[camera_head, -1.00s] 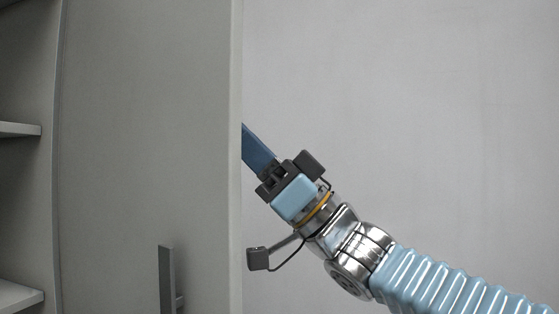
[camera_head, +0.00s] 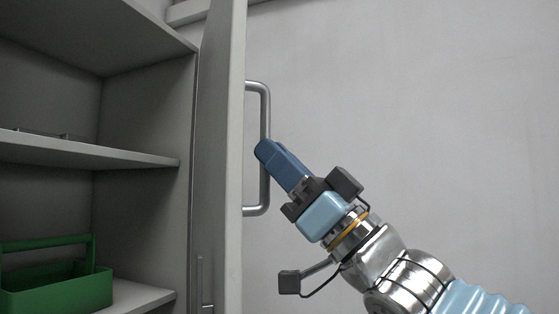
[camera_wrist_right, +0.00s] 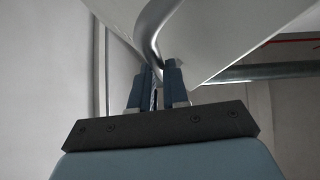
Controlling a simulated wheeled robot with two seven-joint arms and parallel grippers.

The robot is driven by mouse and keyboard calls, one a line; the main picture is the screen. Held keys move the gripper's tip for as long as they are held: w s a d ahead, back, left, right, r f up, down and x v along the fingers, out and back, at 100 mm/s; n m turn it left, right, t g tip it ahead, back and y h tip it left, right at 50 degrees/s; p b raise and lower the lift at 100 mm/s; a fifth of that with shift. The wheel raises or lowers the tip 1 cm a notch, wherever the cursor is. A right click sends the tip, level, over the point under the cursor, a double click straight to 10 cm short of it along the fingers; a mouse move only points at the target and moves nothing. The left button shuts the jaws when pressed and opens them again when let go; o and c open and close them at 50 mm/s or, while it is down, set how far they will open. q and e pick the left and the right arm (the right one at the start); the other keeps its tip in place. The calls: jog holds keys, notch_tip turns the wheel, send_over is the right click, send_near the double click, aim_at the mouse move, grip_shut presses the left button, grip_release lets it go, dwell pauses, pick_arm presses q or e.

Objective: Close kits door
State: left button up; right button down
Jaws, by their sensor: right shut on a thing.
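The grey cabinet door (camera_head: 217,150) stands open in the head view, seen nearly edge-on, with the open cabinet to its left. A metal bar handle (camera_head: 265,105) is on the door's right face. My right gripper (camera_head: 265,150) is at the handle's middle, shut on it, with its arm coming from the lower right. In the right wrist view the blue fingers of my right gripper (camera_wrist_right: 159,80) have the curved handle (camera_wrist_right: 146,40) between them, and the pale door panel (camera_wrist_right: 220,35) is above. My left gripper is not in view.
The cabinet's shelf (camera_head: 85,150) is mostly bare. A green open box with a handle (camera_head: 60,292) stands on the lower shelf. A plain pale wall (camera_head: 420,100) fills the right side, with free room around the arm.

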jog(key=c, duration=1.1)
grip_release()
jog(key=b+v, duration=0.2)
jog(key=v, duration=1.2)
jog(key=shift+a+b, duration=0.1)
jog(key=shift+b, duration=0.3)
